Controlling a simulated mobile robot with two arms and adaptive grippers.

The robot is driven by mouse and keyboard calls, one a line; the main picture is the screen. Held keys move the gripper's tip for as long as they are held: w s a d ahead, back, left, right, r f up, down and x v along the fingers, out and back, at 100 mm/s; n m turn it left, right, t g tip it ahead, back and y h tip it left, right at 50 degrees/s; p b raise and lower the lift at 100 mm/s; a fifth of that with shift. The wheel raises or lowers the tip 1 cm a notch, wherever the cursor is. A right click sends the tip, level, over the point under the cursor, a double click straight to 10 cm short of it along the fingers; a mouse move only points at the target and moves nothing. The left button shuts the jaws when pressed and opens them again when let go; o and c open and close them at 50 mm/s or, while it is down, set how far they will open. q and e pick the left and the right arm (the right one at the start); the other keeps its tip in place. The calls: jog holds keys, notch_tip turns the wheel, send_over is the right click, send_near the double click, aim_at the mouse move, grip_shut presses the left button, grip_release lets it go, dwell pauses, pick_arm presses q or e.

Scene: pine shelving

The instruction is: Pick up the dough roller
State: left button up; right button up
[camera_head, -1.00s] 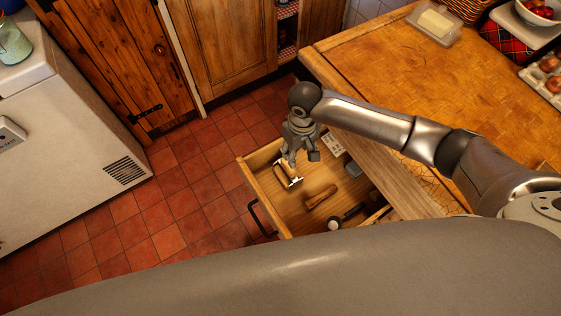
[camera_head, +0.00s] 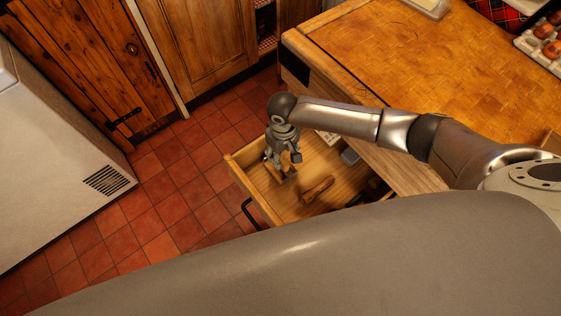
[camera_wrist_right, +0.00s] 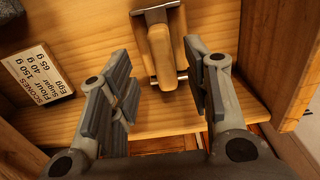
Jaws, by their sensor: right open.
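The dough roller (camera_wrist_right: 160,58), a wooden tool with metal fittings, lies in the open wooden drawer (camera_head: 232,170). In the head view it is mostly hidden behind my right gripper (camera_head: 283,166). That gripper points down into the drawer. In the right wrist view its fingers (camera_wrist_right: 157,75) are open, one to each side of the roller in the picture, with gaps on both sides. I see no contact. My left gripper is not in view.
A brown wooden tool (camera_head: 317,190) lies nearby in the drawer. A printed recipe card (camera_wrist_right: 38,75) and a grey item (camera_head: 350,156) are also inside. The drawer walls stand close around. The worktop (camera_head: 420,60) rises to the right; open tiled floor lies left.

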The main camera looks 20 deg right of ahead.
aim_at(281, 160)
jog(key=shift+w+a+f, duration=0.1)
jog(key=shift+a+f, duration=0.05)
jog(key=shift+f, duration=1)
jog(key=shift+w+a+f, duration=0.1)
jog(key=shift+f, duration=1.05)
jog(key=shift+c, duration=0.3)
